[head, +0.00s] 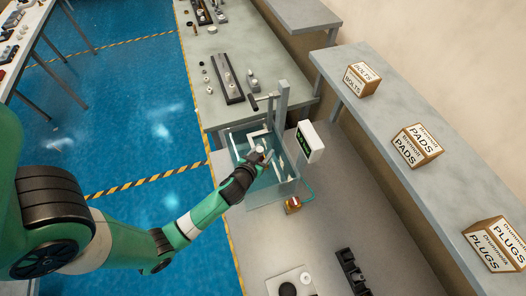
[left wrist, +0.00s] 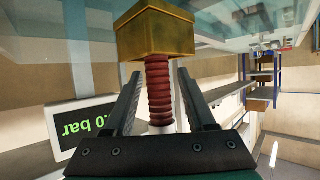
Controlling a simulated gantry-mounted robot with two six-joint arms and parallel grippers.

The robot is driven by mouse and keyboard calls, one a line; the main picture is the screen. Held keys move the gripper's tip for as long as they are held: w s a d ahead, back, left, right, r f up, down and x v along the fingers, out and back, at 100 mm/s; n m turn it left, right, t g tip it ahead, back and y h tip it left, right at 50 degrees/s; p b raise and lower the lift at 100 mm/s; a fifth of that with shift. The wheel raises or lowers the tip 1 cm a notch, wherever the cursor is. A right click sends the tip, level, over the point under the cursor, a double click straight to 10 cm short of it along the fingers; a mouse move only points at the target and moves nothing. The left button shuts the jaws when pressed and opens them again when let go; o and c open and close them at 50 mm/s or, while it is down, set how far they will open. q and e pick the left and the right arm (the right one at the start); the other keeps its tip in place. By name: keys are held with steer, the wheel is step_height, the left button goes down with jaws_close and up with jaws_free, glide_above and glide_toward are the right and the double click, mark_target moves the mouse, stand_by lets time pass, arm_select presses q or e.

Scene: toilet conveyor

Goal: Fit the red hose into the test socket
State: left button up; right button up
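In the left wrist view, which is upside down, the ribbed red hose (left wrist: 158,95) runs straight out of a brass block (left wrist: 155,35). The hose lies between the two fingers of my left gripper (left wrist: 158,80), with a narrow light gap on each side. In the head view my left gripper (head: 262,155) is over the clear tank (head: 277,192) and hides what is between its fingers. A small brass block with a red top (head: 293,205) sits right of the tank; I cannot tell whether it is the same block. My right gripper is not in view.
A white pressure display (head: 310,142) stands right of the tank and also shows inverted in the left wrist view (left wrist: 85,128). A grey post (head: 283,100) rises behind the tank. Boxes (head: 417,146) line the right shelf. The front bench (head: 315,238) has clear room.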

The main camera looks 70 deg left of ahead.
arm_select(q)
steer(key=shift+s+d+r, duration=0.15)
steer(key=shift+r, duration=0.15)
steer(key=v, duration=1.1)
steer(key=shift+s, duration=0.25)
steer(key=shift+d+r, duration=0.1)
